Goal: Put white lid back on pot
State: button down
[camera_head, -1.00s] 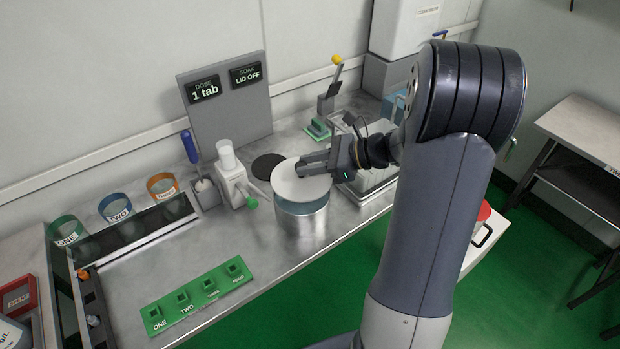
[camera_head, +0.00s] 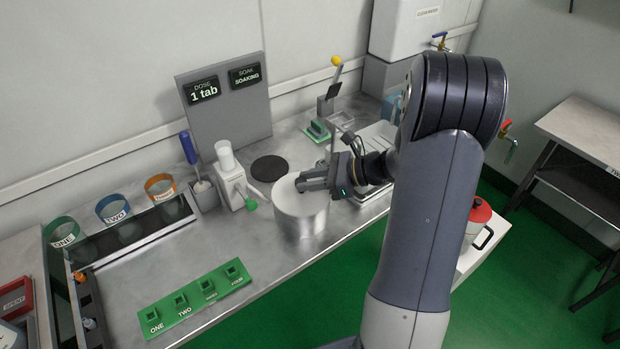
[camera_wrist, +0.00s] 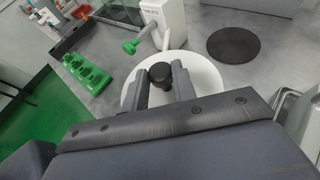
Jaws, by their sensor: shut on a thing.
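The white lid (camera_head: 289,195) lies level on top of the steel pot (camera_head: 301,221), covering its mouth. In the wrist view the lid (camera_wrist: 205,75) is a white disc with a dark round knob (camera_wrist: 160,73) near its middle. My gripper (camera_head: 303,184) is over the lid, with its fingers shut on the knob; it also shows in the wrist view (camera_wrist: 160,84). The pot is hidden under the lid in the wrist view. The soak display (camera_head: 246,76) reads "SOAKING".
A black round pad (camera_head: 270,169) lies bare behind the pot. A white dispenser with a green-tipped lever (camera_head: 233,182) stands to the left. A green numbered block (camera_head: 196,298) lies front left. A red-lidded jug (camera_head: 478,222) stands right. The counter between pot and green block is clear.

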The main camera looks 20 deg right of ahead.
jog(key=c, duration=1.1)
grip_release()
jog(key=shift+c, duration=0.2)
jog(key=shift+r, duration=0.1)
jog(key=shift+r+p, duration=0.3)
jog(key=v, duration=1.2)
jog(key=shift+r, duration=0.2)
